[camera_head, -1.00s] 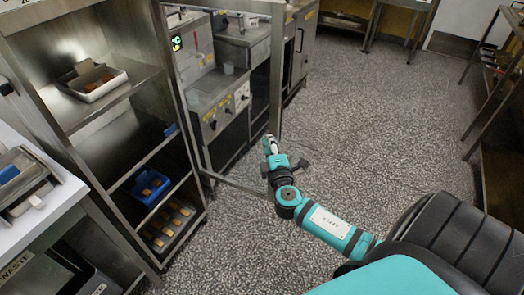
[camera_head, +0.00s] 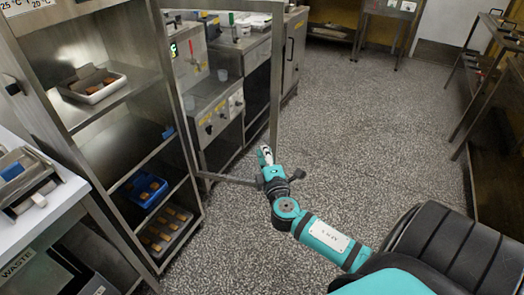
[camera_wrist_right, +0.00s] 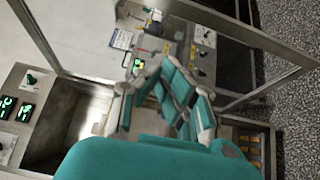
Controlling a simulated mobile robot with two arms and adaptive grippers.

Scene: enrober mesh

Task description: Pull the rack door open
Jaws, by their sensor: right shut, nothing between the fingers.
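The rack (camera_head: 158,100) stands at the left with its front uncovered and its shelves showing. Its door (camera_head: 275,80) is a metal frame with a see-through middle, swung well out from the rack's right side. The door frame also shows in the wrist view (camera_wrist_right: 268,44). My right gripper (camera_head: 265,155) is low beside the door's free edge, shut and empty; whether it touches the frame I cannot tell. Its teal fingers also show in the right wrist view (camera_wrist_right: 165,95). My arm hides the door's lower outer corner. My left gripper is not in view.
The rack holds a white tray (camera_head: 68,91), a blue bin (camera_head: 128,187) and a dark tray (camera_head: 150,250) of bars. A machine with a control panel (camera_head: 212,118) stands behind the door. A white counter (camera_head: 50,215) is at the left. The speckled floor (camera_head: 370,130) is clear.

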